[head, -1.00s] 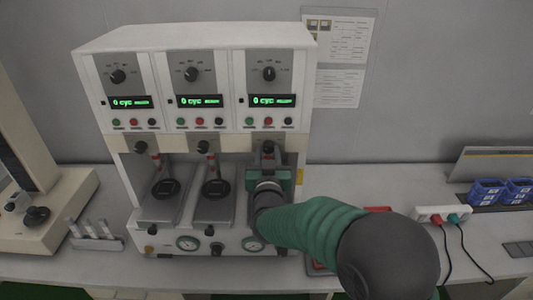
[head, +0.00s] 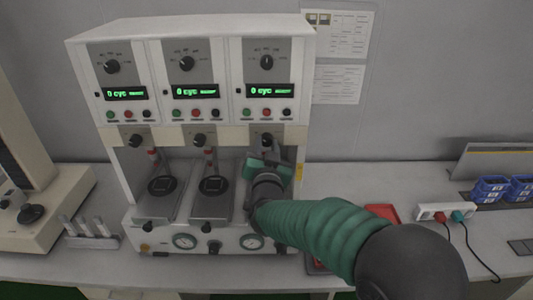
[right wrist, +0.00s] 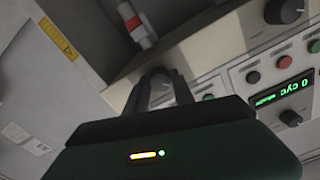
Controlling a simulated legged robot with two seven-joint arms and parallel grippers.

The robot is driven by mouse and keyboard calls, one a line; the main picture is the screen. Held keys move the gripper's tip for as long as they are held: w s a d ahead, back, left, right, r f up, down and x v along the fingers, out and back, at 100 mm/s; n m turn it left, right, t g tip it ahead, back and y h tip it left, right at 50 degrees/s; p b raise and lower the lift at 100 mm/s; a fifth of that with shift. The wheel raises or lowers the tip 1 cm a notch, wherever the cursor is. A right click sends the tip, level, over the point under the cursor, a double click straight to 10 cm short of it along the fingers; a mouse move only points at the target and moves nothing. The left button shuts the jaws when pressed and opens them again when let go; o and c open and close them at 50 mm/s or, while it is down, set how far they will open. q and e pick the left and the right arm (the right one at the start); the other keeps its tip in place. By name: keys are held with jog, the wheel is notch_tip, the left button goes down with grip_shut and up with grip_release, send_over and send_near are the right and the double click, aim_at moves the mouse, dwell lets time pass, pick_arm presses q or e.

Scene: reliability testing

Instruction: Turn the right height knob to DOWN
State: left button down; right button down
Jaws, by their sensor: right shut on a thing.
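The right height knob (head: 267,138) is a dark knob on the beige strip below the third panel of the white test machine. My right gripper (head: 267,149) is at this knob from below and in front, its green body tilted. In the right wrist view the dark fingers of my right gripper (right wrist: 160,88) are closed around the knob, which they mostly hide. The knob's pointer and any DOWN mark cannot be read. My left gripper is not in view.
The middle height knob (head: 199,140) and left height knob (head: 135,141) sit on the same strip. Three green displays are above. A power strip (head: 445,212) and blue bins (head: 490,189) stand at right.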

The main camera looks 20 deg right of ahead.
jog(key=m+b, duration=0.8)
jog(key=shift+f, duration=0.25)
jog(key=shift+m+b, duration=0.8)
jog(key=shift+m, duration=0.3)
jog(key=m+b, duration=0.4)
jog(key=m, duration=0.1)
jog(key=m+b, duration=0.3)
jog(key=m, duration=0.2)
jog(key=shift+a, duration=0.1)
jog(key=c, duration=1.2)
grip_release()
jog(key=shift+c, duration=0.2)
jog(key=shift+o, duration=0.8)
jog(key=shift+w, duration=0.1)
jog(key=shift+r, duration=0.1)
